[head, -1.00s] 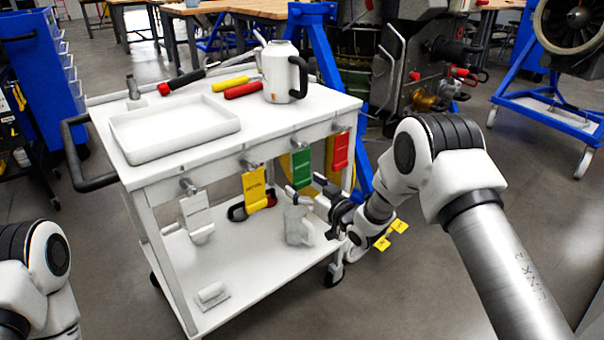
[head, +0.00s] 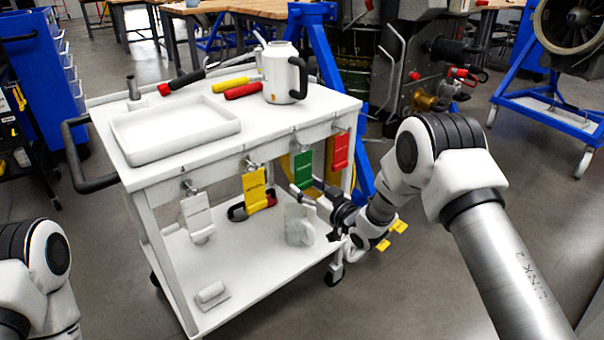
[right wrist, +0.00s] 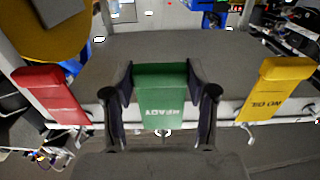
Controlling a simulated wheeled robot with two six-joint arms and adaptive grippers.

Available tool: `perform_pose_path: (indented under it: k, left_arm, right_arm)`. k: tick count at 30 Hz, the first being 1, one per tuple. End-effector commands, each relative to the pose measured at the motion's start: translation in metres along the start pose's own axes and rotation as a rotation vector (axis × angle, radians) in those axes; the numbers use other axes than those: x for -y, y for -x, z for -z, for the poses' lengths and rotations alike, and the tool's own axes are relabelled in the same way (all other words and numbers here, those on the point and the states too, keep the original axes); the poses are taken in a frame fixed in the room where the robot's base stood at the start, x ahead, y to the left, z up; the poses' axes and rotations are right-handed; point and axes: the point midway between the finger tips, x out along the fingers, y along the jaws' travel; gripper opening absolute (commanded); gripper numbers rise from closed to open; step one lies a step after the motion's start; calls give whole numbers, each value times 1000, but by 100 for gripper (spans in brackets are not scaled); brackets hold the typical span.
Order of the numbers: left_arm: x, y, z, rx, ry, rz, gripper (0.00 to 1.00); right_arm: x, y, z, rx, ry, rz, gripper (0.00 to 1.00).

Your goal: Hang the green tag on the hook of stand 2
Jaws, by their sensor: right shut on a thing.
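The green tag (head: 303,170) hangs at the front edge of a white cart, below a small metal peg. In the right wrist view the green tag (right wrist: 160,97) sits upright between both fingers. My right gripper (head: 308,191) is shut on its lower part; in the right wrist view the gripper (right wrist: 160,110) has a finger against each side edge. Part of my left arm shows at lower left, but its gripper is out of view. Blue stands (head: 322,60) and (head: 545,105) are behind and at right; I cannot tell which is stand 2, and no hook is clear.
A red tag (head: 340,150) and a yellow tag (head: 255,190) hang on either side of the green one, with a white tag (head: 196,215) further left. The cart (head: 270,125) carries a tray, tools and a white jug. Floor right of the cart is open.

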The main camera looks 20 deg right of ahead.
Motion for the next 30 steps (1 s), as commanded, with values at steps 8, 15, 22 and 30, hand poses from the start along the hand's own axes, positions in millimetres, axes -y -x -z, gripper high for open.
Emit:
perform_pose_path:
  k: [8,15,22,30]
  left_arm:
    - [0,2,0,0,0,0,70]
    - [0,5,0,0,0,0,70]
    - [0,12,0,0,0,0,70]
    - [0,13,0,0,0,0,70]
  right_arm:
    - [0,5,0,1,1,0,0]
    - [0,10,0,2,0,0,0]
    - [0,26,1,1,0,0,0]
    - [0,32,0,1,0,0,0]
